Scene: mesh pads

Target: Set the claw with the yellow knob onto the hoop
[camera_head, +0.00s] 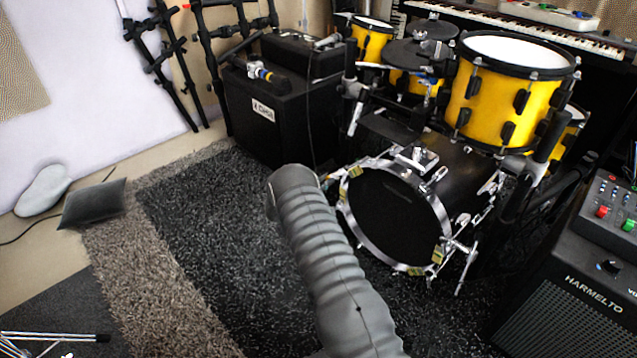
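A bass drum with a dark head (392,210) stands on the rug, ringed by a shiny pale hoop (372,257). Metal claws and small yellowish pieces sit along the hoop's edge; they are too small to tell apart. A small dark item with yellow, blue and white parts (262,74) lies on top of the black amplifier; I cannot tell whether it is the claw with the yellow knob. My grey ribbed arm rises from the bottom centre and covers part of the rug left of the drum. My gripper does not show.
Yellow drums (503,100) stand above and behind the bass drum. A black amplifier (268,125) stands behind left, a Harmelto amplifier (570,300) at the right front. A grey cushion (93,203) lies at the left. The dark rug (205,215) is clear left of my arm.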

